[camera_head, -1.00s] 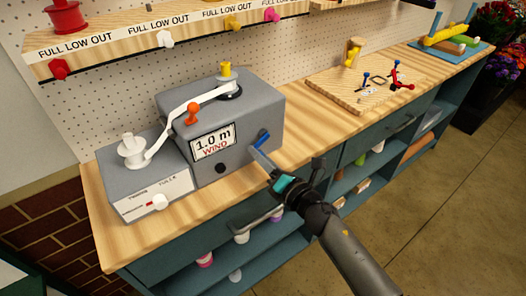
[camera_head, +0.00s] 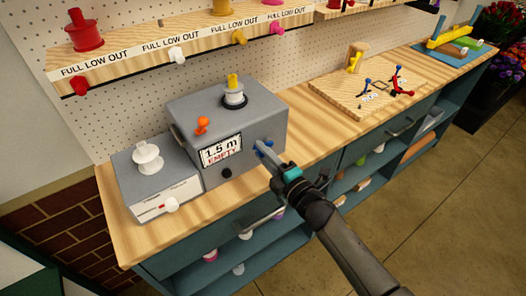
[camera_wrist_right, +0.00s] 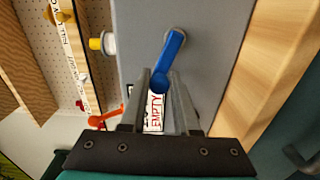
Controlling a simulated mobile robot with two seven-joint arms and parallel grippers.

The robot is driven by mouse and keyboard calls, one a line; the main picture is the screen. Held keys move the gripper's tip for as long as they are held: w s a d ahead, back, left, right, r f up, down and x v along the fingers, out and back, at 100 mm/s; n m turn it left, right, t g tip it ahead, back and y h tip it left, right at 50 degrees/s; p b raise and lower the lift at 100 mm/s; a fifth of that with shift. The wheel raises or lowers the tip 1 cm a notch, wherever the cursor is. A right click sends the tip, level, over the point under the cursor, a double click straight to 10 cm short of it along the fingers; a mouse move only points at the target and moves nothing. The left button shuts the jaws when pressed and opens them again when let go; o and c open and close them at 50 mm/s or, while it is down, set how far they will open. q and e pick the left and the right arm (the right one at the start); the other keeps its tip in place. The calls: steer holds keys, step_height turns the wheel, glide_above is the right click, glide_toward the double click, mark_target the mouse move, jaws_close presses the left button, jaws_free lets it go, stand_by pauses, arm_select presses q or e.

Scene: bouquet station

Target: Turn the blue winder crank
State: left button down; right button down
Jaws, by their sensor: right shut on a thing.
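The grey winder box (camera_head: 265,112) stands on the wooden bench, and its display (camera_head: 221,151) reads "1.5 m EMPTY". The blue crank (camera_head: 267,144) is on its right side, partly hidden by my right gripper (camera_head: 262,153). In the right wrist view the crank arm (camera_wrist_right: 173,52) slants, with its rounded near end between the two fingertips of my right gripper (camera_wrist_right: 161,84). The gripper is shut on that end. A yellow-topped spool (camera_head: 233,93) sits on a black base on the box. My left gripper is not in view.
A lower grey box (camera_head: 150,186) with a bare white spool (camera_head: 148,157) stands left of the winder. An orange lever (camera_head: 202,124) sticks up from the winder. A wooden board (camera_head: 345,97) with small tools lies to the right. The bench between is clear.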

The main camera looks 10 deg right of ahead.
steer(key=shift+w+d+r+m, duration=0.15)
steer(key=shift+r+m, duration=0.25)
steer(key=shift+r, duration=0.1)
steer(key=c, duration=1.1)
jaws_free()
steer(key=o, duration=0.4)
steer(key=shift+f, duration=0.2)
steer(key=shift+f, duration=0.1)
steer(key=v, duration=1.5)
steer(key=shift+s, duration=0.2)
